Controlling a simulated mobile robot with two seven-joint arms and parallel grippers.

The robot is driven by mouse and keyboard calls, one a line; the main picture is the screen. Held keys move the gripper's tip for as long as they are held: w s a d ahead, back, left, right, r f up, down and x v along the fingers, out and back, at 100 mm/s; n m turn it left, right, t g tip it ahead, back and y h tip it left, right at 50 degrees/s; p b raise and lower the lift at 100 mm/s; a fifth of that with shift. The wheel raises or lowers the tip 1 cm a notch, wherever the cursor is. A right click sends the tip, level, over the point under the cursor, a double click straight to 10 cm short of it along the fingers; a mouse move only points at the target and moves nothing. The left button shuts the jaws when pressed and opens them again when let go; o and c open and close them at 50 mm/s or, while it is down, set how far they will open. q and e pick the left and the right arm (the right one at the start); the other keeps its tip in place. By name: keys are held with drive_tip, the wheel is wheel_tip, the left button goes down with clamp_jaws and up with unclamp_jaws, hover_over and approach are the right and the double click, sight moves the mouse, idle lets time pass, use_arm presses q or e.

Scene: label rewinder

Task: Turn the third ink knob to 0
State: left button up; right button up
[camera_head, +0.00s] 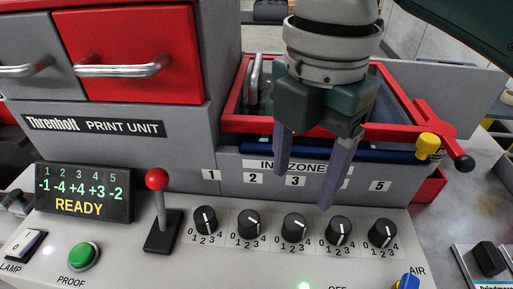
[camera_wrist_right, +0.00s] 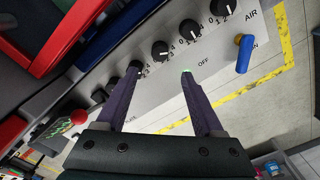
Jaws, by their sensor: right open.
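The third ink knob (camera_head: 294,227) is black with a white mark that seems to lie toward its right side. It is the middle one of a row on the grey panel, with a 0 to 4 scale; the exact reading is too small to tell. My right gripper (camera_head: 302,190) is open and empty, its two fingers pointing down above and behind this knob, apart from it. In the right wrist view the third knob (camera_wrist_right: 160,50) shows beyond and between the fingertips of the right gripper (camera_wrist_right: 161,72). My left gripper is not in view.
Like knobs (camera_head: 248,223) (camera_head: 338,230) stand close on both sides. A red-topped lever (camera_head: 158,180), a display (camera_head: 84,193) reading -1 -4 +4 +3 -2 and READY, and a green button (camera_head: 84,256) are at left. A blue air valve (camera_head: 408,282) is at right. The ink zone housing (camera_head: 230,185) rises behind.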

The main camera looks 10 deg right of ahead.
sight(295, 220)
drive_tip(key=shift+w+d+f, duration=0.15)
drive_tip(key=shift+w+f, duration=0.05)
drive_tip(key=shift+f, duration=0.05)
wheel_tip(295, 220, down, 9)
drive_tip(key=shift+s+f, duration=0.1)
drive_tip(key=shift+f, duration=0.1)
clamp_jaws()
idle(0.6)
